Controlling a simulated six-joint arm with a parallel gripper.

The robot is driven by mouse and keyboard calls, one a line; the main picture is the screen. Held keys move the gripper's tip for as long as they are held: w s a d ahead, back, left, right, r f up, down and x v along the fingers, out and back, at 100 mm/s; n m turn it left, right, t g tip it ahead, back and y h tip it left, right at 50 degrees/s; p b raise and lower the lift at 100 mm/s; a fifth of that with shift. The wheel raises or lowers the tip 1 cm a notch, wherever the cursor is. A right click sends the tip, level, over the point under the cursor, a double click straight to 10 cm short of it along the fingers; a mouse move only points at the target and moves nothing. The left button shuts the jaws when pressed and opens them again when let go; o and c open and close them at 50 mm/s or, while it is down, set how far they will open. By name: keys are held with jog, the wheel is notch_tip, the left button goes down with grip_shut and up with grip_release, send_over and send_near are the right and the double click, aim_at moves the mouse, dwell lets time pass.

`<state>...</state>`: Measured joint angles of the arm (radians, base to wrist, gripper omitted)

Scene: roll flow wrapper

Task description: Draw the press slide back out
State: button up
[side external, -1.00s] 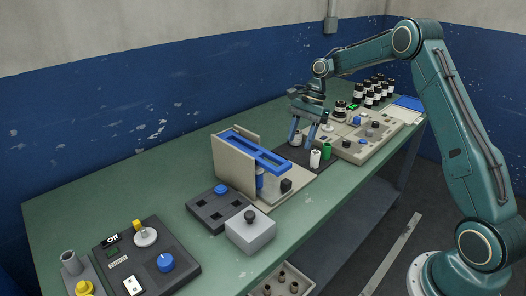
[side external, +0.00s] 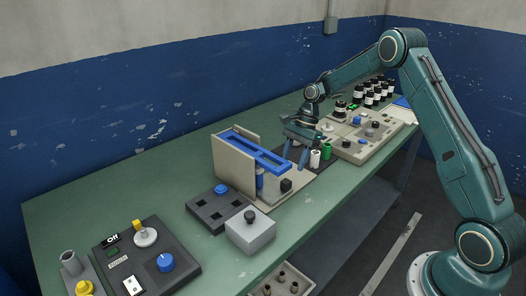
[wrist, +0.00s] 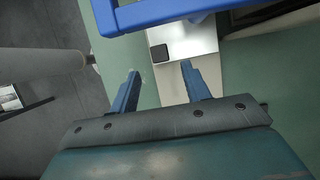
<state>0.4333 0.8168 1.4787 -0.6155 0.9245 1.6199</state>
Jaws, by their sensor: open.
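The press (side external: 236,163) has a beige upright body and a blue frame (side external: 255,152) on top. A black knob (side external: 286,185), which looks like the handle of the press slide, sits on the pale plate (side external: 269,196) at its base. In the wrist view the knob (wrist: 159,53) shows as a black square on a light plate (wrist: 190,48), beside the blue frame's edge. My gripper (side external: 297,164) is open and empty, above and behind the knob in the side view. In the wrist view my gripper (wrist: 160,72) has its fingertips either side of the knob's line, apart from it.
A white cylinder (side external: 315,159) and a green cylinder (side external: 326,151) stand on a dark mat close to my gripper. A grey box with a black knob (side external: 250,231) and a dark socketed tray (side external: 218,208) are at the front left.

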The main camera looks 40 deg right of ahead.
aim_at(287, 180)
jog(key=shift+x, duration=3.5)
grip_shut()
